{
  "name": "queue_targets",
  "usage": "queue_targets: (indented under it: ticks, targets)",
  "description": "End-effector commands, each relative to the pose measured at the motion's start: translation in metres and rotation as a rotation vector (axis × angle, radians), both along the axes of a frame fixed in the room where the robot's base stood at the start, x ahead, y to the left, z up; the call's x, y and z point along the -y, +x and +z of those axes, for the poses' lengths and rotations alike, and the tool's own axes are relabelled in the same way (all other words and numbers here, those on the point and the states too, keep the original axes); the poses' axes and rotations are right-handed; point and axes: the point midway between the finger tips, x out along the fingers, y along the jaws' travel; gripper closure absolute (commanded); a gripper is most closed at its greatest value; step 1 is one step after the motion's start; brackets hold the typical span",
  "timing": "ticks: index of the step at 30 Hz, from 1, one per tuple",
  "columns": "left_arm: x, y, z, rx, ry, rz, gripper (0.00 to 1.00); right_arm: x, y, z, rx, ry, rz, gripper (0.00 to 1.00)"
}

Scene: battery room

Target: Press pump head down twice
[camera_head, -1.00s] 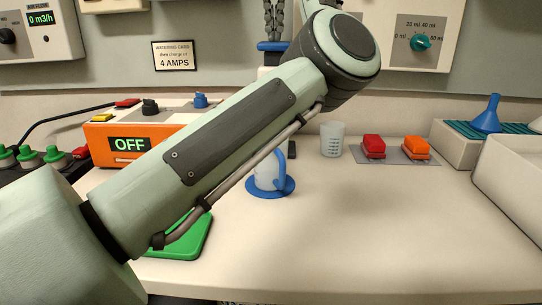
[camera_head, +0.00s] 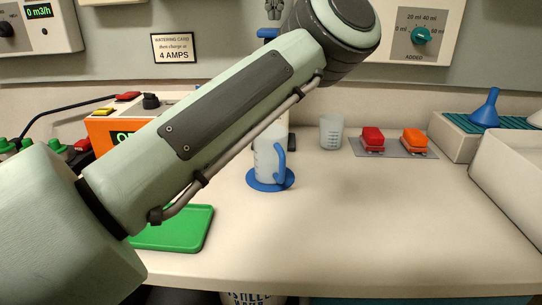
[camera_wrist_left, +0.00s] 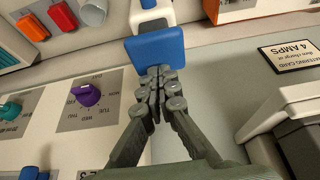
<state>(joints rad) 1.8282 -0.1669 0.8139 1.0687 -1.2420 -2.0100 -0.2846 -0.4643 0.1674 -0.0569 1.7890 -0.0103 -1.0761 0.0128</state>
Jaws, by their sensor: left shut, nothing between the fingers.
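The blue pump head (camera_head: 268,33) shows in the head view just above my left arm, with its lower parts hidden by the arm. In the left wrist view the pump head (camera_wrist_left: 155,47) is a flat blue block on a white body (camera_wrist_left: 152,14). My left gripper (camera_head: 273,14) is above the pump head in the head view. In the left wrist view its fingertips (camera_wrist_left: 160,74) are shut and empty, overlapping the edge of the blue block; I cannot tell whether they touch it. My right gripper is not in view.
A clear jug (camera_head: 266,160) with a blue handle stands on a blue round base (camera_head: 286,182) on the bench. A beaker (camera_head: 332,132), red and orange switches (camera_head: 373,139) and a blue funnel (camera_head: 486,110) are at the right. A green tray (camera_head: 180,228) lies front left. The bench's front right is clear.

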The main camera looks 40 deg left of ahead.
Motion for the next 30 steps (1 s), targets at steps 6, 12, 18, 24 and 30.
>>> queue_targets:
  ticks: [6,12,18,24,30]
  targets:
    - [0.000,0.000,-0.004,0.000,0.000,0.000,1.00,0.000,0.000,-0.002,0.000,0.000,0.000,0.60]
    - [0.000,0.000,-0.011,0.000,0.000,0.000,1.00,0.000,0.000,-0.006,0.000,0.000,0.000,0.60]
    - [0.000,0.000,-0.018,0.000,0.000,0.000,1.00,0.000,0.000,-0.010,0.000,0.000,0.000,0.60]
    - [0.000,0.000,-0.025,0.000,0.001,0.000,1.00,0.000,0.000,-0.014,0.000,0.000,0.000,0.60]
    - [0.000,0.000,-0.032,-0.001,0.000,0.000,1.00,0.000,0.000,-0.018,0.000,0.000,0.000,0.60]
